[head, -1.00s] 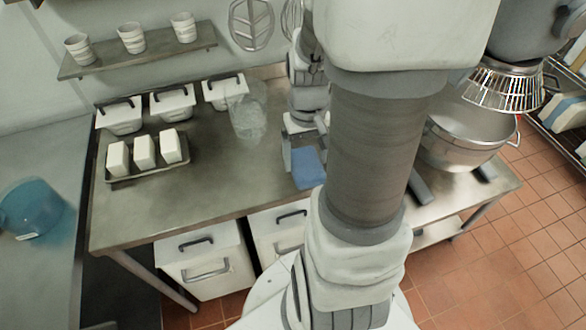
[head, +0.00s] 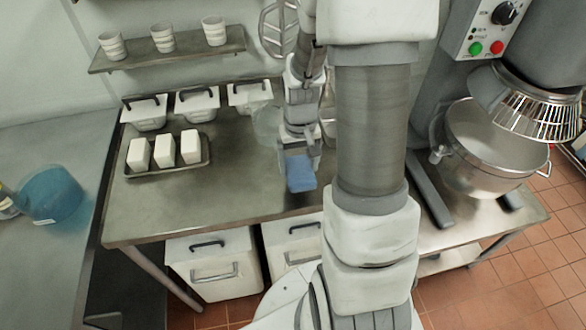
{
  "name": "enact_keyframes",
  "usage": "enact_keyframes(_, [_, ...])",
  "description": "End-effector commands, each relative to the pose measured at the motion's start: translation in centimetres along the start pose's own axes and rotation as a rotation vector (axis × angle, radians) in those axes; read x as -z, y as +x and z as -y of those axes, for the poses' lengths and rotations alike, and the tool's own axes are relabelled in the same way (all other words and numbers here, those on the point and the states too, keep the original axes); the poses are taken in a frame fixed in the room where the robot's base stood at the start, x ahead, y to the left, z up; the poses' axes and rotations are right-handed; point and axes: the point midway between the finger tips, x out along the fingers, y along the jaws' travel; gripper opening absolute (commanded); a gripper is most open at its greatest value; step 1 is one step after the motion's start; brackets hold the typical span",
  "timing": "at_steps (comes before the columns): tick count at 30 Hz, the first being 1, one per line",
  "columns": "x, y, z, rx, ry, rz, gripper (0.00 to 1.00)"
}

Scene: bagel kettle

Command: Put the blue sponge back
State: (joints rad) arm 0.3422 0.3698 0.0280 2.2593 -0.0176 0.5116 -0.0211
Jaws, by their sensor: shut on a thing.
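The blue sponge (head: 300,174) is a small blue block near the middle of the steel table. My gripper (head: 298,150) is just above it, pointing down, shut on the sponge. The fingertips are small and partly hidden by the wrist and the sponge. I cannot tell whether the sponge touches the table or hangs a little above it.
A tray (head: 128,176) with three white blocks stands on the table (head: 235,205) at left. White lidded bins (head: 198,106) and a clear container (head: 266,124) line the back. A mixer bowl (head: 482,165) stands at right. A blue tub (head: 52,196) is at far left.

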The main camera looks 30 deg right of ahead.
Motion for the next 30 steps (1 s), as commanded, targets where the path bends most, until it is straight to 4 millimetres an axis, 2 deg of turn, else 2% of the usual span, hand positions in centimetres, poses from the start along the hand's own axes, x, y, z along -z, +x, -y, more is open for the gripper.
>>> enact_keyframes(3, [1.0, 0.7, 0.6, 0.000, -0.002, 0.000, 0.00])
enact_keyframes(7, [1.2, 1.3, 0.8, -0.001, 0.000, 0.001, 0.00])
enact_keyframes(15, [1.2, 4.6, 0.8, -0.001, -0.001, 0.001, 0.00])
enact_keyframes(28, [1.2, 5.3, 0.7, -0.001, 0.000, -0.001, 0.00])
enact_keyframes(29, [1.2, 5.3, 0.7, -0.001, 0.000, -0.001, 0.85])
enact_keyframes(30, [1.2, 5.2, 0.7, -0.001, 0.000, -0.001, 0.93])
